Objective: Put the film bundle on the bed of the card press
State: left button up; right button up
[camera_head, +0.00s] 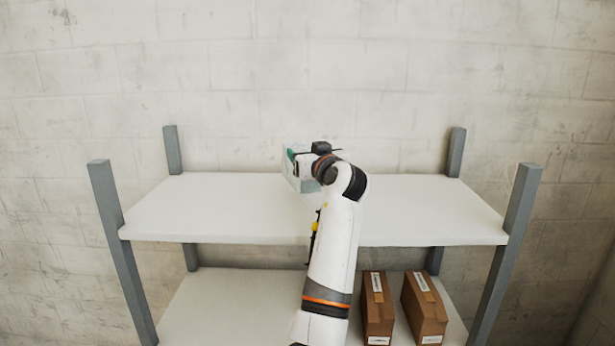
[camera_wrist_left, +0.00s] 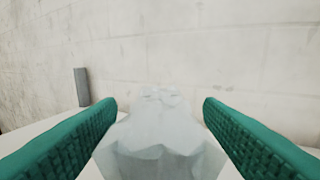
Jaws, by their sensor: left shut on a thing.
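The film bundle (camera_wrist_left: 162,135) is a pale, translucent, crinkled block between the green finger pads of my left gripper (camera_wrist_left: 160,125) in the left wrist view. In the head view the bundle (camera_head: 303,184) shows as a pale patch at the middle of the upper shelf, partly hidden by my left gripper (camera_head: 293,162) and wrist. My left gripper is shut on it. I cannot tell whether the bundle still touches the shelf. The card press is not in view. My right gripper is not in view.
A shelf rack with grey posts (camera_head: 109,195) stands against a pale block wall (camera_head: 300,80). Its white upper shelf (camera_head: 200,208) is otherwise clear. Two brown boxes, a left one (camera_head: 377,312) and a right one (camera_head: 425,312), stand on the lower shelf (camera_head: 230,300).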

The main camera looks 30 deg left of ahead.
pick_arm(q)
notch_tip(320, 180, up, 13)
jog(key=b, duration=0.2)
jog(key=shift+b, duration=0.4)
